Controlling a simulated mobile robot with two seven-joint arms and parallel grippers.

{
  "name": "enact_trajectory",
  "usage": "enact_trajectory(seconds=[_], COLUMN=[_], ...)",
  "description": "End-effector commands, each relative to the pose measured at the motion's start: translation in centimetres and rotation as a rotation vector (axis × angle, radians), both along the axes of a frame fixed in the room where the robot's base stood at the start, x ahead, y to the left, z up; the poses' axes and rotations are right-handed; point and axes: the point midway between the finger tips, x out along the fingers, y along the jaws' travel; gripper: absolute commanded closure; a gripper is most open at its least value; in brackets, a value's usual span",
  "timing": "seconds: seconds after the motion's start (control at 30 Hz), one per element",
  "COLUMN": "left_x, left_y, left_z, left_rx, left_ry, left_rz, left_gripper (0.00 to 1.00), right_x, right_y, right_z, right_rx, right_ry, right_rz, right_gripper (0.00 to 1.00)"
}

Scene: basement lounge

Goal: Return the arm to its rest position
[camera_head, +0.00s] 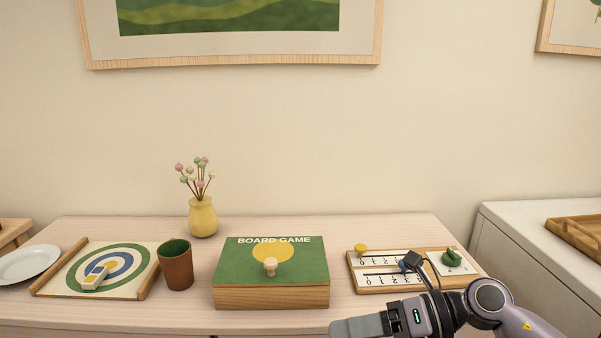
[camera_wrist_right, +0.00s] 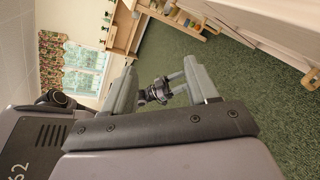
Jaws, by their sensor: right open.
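My right arm comes in from the lower right in the head view. Its gripper (camera_head: 345,328) points left, just in front of the sideboard (camera_head: 110,318) at the bottom edge of the picture. In the right wrist view the two fingers of this gripper (camera_wrist_right: 160,80) stand apart with nothing held between them. A dark round part shows beyond the gap; I cannot tell what it is. My left gripper does not show in the head view.
The sideboard holds a green board game box (camera_head: 225,268), a brown cup (camera_head: 176,268), a yellow vase (camera_head: 203,217), a target mat (camera_head: 140,260) and a scoring board (camera_head: 360,282), partly behind my right arm. A white plate (camera_head: 28,263) lies left. Green carpet (camera_wrist_right: 285,100) shows in the wrist view.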

Motion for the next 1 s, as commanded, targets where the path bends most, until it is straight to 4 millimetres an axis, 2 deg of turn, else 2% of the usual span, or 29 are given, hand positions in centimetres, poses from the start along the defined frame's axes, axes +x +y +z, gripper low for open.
enact_trajectory(seconds=[0.03,0.1,0.2,0.37,0.47,0.57,0.73,0.87,1.0], left_x=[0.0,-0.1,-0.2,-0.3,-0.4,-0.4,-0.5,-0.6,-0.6], left_y=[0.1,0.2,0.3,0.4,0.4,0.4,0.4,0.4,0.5], left_z=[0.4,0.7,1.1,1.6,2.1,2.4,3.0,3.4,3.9], left_rx=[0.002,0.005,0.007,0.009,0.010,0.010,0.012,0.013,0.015], left_ry=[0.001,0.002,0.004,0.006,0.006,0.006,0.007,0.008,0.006], left_rz=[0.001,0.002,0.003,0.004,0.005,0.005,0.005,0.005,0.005], left_gripper=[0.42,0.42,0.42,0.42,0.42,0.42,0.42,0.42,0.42], right_x=[-0.7,-1.1,-1.1,-0.6,-0.3,-0.3,-2.2,-5.7,-10.5], right_y=[1.0,1.9,2.3,1.1,-0.6,-2.7,-6.6,-9.3,-11.3], right_z=[0.4,1.1,1.8,1.4,0.0,-2.4,-8.4,-13.8,-18.7], right_rx=[0.104,0.245,0.437,0.713,0.864,1.000,1.184,1.288,1.354], right_ry=[0.070,0.163,0.309,0.571,0.745,0.929,1.248,1.497,1.722], right_rz=[-0.030,-0.087,-0.188,-0.388,-0.537,-0.700,-1.007,-1.259,-1.499], right_gripper=[0.42,0.42,0.42,0.42,0.42,0.42,0.42,0.42,0.42])
